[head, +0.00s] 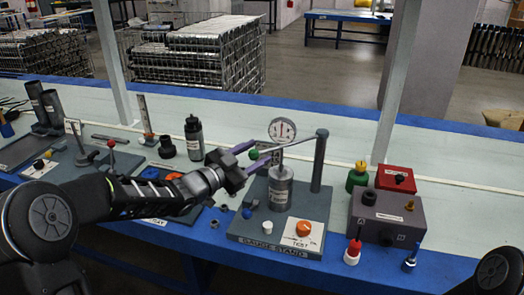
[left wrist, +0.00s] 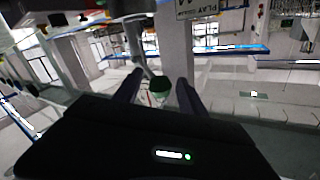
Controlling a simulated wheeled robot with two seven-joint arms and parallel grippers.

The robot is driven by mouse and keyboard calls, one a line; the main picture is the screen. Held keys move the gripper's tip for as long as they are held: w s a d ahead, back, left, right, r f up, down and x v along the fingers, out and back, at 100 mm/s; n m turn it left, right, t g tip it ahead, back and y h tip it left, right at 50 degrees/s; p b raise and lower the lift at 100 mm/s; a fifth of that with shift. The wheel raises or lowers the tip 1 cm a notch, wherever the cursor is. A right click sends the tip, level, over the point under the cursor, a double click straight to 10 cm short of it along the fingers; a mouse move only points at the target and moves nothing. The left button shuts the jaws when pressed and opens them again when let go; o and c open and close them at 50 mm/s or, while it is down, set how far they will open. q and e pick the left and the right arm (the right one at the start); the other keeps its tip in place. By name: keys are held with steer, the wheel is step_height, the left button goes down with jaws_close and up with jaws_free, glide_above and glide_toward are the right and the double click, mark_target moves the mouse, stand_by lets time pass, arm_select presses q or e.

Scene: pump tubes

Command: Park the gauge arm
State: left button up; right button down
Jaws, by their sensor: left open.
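The gauge stand (head: 245,228) is a dark plate on the blue bench, with a labelled metal cylinder (head: 281,190) and a round dial gauge (head: 283,131). The gauge arm (head: 303,138) is a thin grey bar from the top of a grey post (head: 320,165), reaching left to a green knob (head: 254,155). My left gripper (head: 250,157) is open, its purple fingers pointing right, one on each side of the knob. In the left wrist view the knob (left wrist: 159,86) lies between the open fingers (left wrist: 158,92); contact cannot be told. My right gripper is out of view.
Right of the stand are a grey box (head: 388,215), a red box (head: 396,178) and a green knobbed piece (head: 357,176). A dark bottle (head: 194,138) stands behind my left arm. A pale upright (head: 398,85) rises behind the stand.

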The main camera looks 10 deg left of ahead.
arm_select(q)
steer(key=x, duration=0.3)
steer(key=shift+s, duration=0.1)
steer(key=shift+c, duration=0.6)
jaws_close()
steer(key=shift+a, duration=0.1)
steer(key=shift+a+r, duration=0.1)
steer(key=shift+r, duration=0.05)
stand_by(0.5)
